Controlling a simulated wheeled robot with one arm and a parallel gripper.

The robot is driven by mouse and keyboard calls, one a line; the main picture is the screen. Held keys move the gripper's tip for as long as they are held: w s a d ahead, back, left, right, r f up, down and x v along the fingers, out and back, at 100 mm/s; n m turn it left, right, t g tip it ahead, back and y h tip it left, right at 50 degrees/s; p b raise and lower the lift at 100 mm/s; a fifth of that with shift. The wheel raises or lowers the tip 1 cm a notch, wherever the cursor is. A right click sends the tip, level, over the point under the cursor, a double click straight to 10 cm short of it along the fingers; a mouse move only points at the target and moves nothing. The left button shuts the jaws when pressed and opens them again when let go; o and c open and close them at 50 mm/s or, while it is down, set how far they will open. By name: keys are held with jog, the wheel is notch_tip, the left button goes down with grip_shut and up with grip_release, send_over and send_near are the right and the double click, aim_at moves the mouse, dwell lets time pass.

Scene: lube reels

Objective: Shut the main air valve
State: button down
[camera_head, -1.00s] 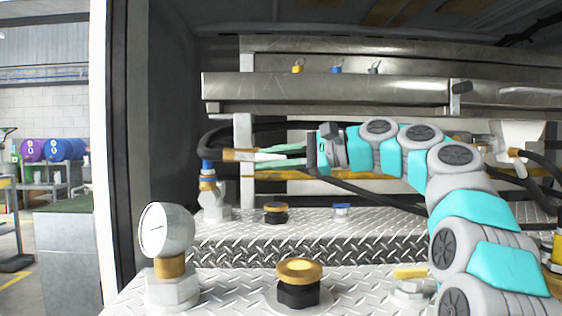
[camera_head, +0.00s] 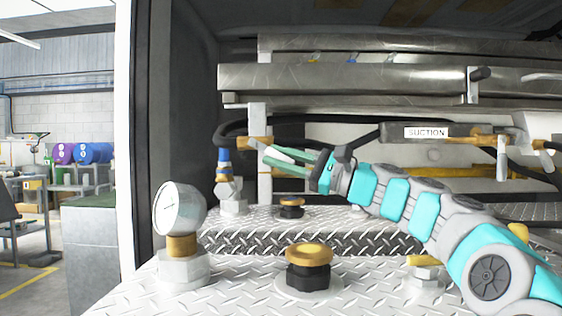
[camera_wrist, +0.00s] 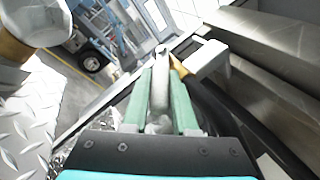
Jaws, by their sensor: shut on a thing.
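The air valve shows in the head view as a brass body (camera_head: 255,143) on the dark hose, at the left front of the rack. Its pale grey lever (camera_wrist: 160,92) lies between the green fingers of my gripper (camera_head: 266,157). The gripper is shut on the lever, and the fingers point up and left toward the brass body. In the wrist view the gripper (camera_wrist: 163,75) has a finger along each side of the lever. The brass body is mostly hidden there behind the right finger and a pale block (camera_wrist: 207,62).
A pressure gauge (camera_head: 180,210) and a brass-topped cap (camera_head: 309,256) stand on the tread plate in front. A pipe labelled SUCTION (camera_head: 425,132) lies to the right. Steel beams (camera_head: 340,82) run above the arm.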

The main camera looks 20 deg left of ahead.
jog(key=shift+f, duration=0.1)
dwell(0.4)
jog(key=c, duration=0.7)
grip_release()
jog(key=v, duration=0.7)
jog(key=shift+d+f, duration=0.15)
jog(key=shift+d, duration=0.2)
jog(key=shift+c, duration=0.3)
